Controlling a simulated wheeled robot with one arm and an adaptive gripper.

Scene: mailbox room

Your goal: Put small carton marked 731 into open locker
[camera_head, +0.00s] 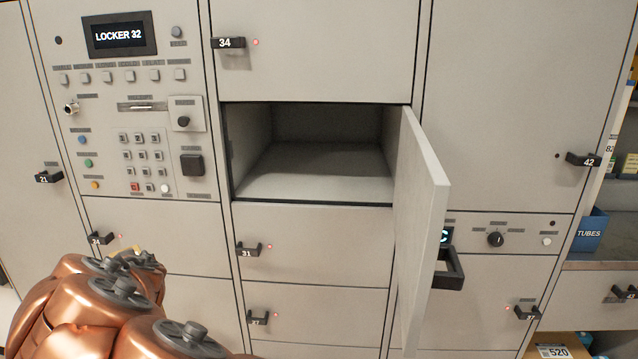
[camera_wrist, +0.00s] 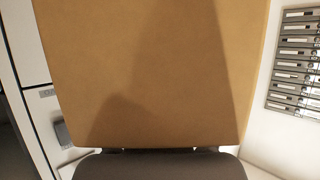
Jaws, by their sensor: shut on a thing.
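A brown carton (camera_wrist: 150,70) fills most of the wrist view, close to the camera. No number shows on the face in view, so I cannot read whether it is marked 731. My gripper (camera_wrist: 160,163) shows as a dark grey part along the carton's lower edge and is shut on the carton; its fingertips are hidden. The open locker (camera_head: 320,178) is in the middle of the head view, an empty grey compartment. Its door (camera_head: 418,200) is swung outward on the right side. The carton and my gripper do not show in the head view.
A control panel (camera_head: 130,100) reading "LOCKER 32" is left of the opening. Closed lockers surround it, with black handles such as 34 (camera_head: 228,43). The open door's handle (camera_head: 448,268) juts out. Shelves with a blue "TUBES" box (camera_head: 590,232) stand at far right.

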